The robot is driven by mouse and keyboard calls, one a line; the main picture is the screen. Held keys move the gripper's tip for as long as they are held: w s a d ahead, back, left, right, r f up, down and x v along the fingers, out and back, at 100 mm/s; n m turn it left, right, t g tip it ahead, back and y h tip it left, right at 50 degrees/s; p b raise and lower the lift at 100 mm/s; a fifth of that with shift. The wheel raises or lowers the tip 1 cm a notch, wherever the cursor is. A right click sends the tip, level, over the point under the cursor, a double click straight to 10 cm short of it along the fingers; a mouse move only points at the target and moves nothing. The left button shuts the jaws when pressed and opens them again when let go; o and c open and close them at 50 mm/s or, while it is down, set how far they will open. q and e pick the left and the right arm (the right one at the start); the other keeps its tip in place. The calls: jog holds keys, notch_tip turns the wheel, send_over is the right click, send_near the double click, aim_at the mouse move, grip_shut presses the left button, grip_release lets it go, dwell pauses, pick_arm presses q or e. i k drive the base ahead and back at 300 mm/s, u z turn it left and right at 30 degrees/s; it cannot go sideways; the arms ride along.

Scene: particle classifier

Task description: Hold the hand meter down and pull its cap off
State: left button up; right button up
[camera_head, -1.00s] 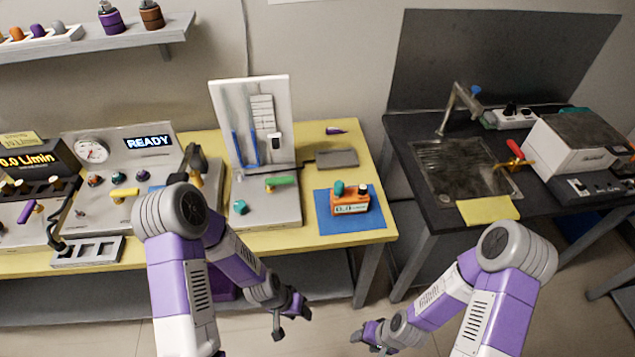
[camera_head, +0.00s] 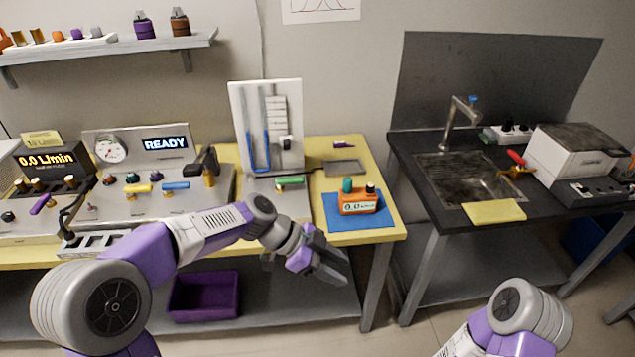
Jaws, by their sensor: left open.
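The hand meter (camera_head: 358,204) is a small orange box with a pale display on its front. It stands on a blue mat (camera_head: 335,222) at the right end of the yellow bench. A teal-green knob-like part (camera_head: 347,185) and a dark one (camera_head: 370,188) rise from its top; I cannot tell which is the cap. My left gripper (camera_head: 335,268) is open and empty, in front of the bench edge, below and left of the meter and apart from it. My right gripper is outside the picture; only part of that arm shows at the bottom right.
A manometer board (camera_head: 267,125) stands left of the meter, with a green-handled valve (camera_head: 290,181) at its foot. A grey tray (camera_head: 344,167) lies behind the meter. A purple bin (camera_head: 204,296) sits on the lower shelf. A dark sink bench (camera_head: 440,220) stands right, across a gap.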

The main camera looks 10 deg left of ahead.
aim_at(347, 181)
jog(key=z, duration=0.5)
jog(key=i, duration=0.75)
jog(key=u, duration=1)
jog(key=i, duration=0.5)
